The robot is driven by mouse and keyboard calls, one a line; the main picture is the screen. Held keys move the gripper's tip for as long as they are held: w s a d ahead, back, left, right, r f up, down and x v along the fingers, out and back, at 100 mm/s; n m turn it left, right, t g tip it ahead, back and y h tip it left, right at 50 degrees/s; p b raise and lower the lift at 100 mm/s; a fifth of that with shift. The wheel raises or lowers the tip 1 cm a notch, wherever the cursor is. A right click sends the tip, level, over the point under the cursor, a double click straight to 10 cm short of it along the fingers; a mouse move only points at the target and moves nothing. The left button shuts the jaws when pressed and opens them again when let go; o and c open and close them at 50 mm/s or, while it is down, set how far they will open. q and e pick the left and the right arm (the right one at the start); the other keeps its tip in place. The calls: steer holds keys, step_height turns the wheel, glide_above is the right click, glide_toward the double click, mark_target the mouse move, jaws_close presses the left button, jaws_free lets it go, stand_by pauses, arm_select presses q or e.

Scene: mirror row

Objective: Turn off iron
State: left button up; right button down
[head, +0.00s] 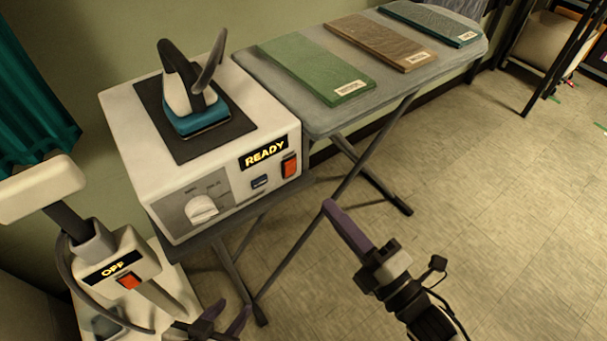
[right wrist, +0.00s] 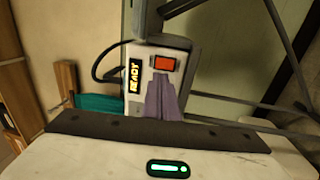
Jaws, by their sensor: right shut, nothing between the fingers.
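The iron (head: 193,98), white and teal with a dark handle, rests on a dark pad on top of the white station (head: 130,115). The station's display (head: 263,153) reads READY in yellow. A red switch (head: 289,166) is to its right, with a white knob (head: 201,208) at lower left. The right wrist view also shows the READY display (right wrist: 134,76) and red switch (right wrist: 161,64). My right gripper (head: 330,206) is shut and empty, in front of and below the switch, apparently apart from it. My left gripper (head: 232,310) is open and empty at the bottom edge, partly cut off.
A white device at left has an OFF display (head: 114,269) and its own red switch (head: 129,282). The ironing board (head: 310,118) carries green (head: 315,68), brown (head: 380,42) and teal (head: 430,23) labelled panels. The floor (head: 480,190) at right is clear.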

mark_target(293, 164)
steer(key=x, duration=1)
arm_select(q)
steer(key=shift+s+a, duration=0.1)
arm_select(e)
steer(key=shift+d, duration=0.1)
